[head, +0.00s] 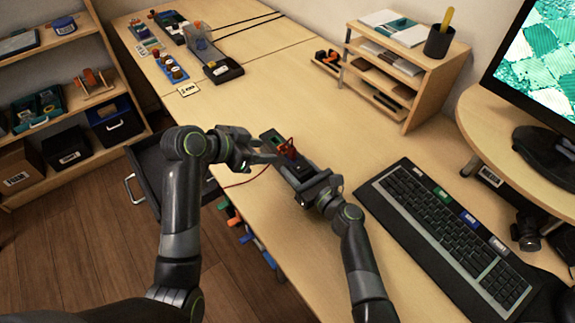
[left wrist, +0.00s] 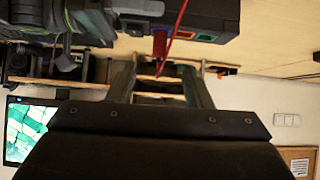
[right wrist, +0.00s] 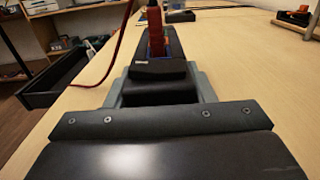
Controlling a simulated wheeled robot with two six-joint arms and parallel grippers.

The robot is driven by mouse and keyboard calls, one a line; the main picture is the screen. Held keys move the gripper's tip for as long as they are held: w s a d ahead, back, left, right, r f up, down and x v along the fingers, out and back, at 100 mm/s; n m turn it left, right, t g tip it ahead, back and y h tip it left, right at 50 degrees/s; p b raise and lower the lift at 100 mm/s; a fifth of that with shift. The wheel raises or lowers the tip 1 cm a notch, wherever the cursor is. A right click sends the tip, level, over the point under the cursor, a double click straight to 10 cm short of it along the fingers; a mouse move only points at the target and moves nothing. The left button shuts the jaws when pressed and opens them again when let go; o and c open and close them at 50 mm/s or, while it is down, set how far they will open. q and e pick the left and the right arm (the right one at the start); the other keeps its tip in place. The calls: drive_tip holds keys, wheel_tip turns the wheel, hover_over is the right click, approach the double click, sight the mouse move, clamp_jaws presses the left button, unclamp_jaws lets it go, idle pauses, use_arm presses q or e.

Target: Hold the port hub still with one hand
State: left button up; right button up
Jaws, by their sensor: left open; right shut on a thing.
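The dark port hub (head: 300,170) lies on the desk, and my right gripper (head: 309,184) is shut on its near end. In the right wrist view the hub (right wrist: 160,70) sits between the two fingers. A red plug (right wrist: 155,30) stands upright at the hub's far part, with a red cable; I cannot tell if it is seated. My left gripper (head: 255,155) is open and empty, beside the hub's left side. In the left wrist view the red plug (left wrist: 160,43) is just beyond the fingertips, near the hub's orange and green ports (left wrist: 205,37).
A keyboard (head: 445,235) lies to the right, with a monitor (head: 535,70) behind it. A wooden shelf organizer (head: 420,75) stands at the back. An open drawer (head: 165,170) juts out left of the desk.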

sight(290, 151)
use_arm(q)
drive_tip(key=w+d+f+n+h, duration=0.1)
drive_tip(key=d+f+n, duration=0.1)
drive_tip(key=n, duration=1)
drive_tip(key=w+d+f+n+t+h, duration=0.1)
drive_tip(key=w+d+f+n, duration=0.1)
drive_tip(key=n, duration=1)
drive_tip(key=w+d+f+n+t+h, duration=0.1)
drive_tip(key=w+d+f+n, duration=0.1)
drive_tip(key=n, duration=0.9)
drive_tip(key=shift+w+d+f+n, duration=0.15)
drive_tip(key=shift+d+n, duration=0.05)
drive_tip(key=shift+d, duration=0.25)
drive_tip(key=shift+w+d+f+n, duration=0.1)
drive_tip(key=shift+d+n, duration=0.1)
drive_tip(key=shift+d, duration=0.2)
drive_tip(key=shift+c, duration=0.2)
clamp_jaws()
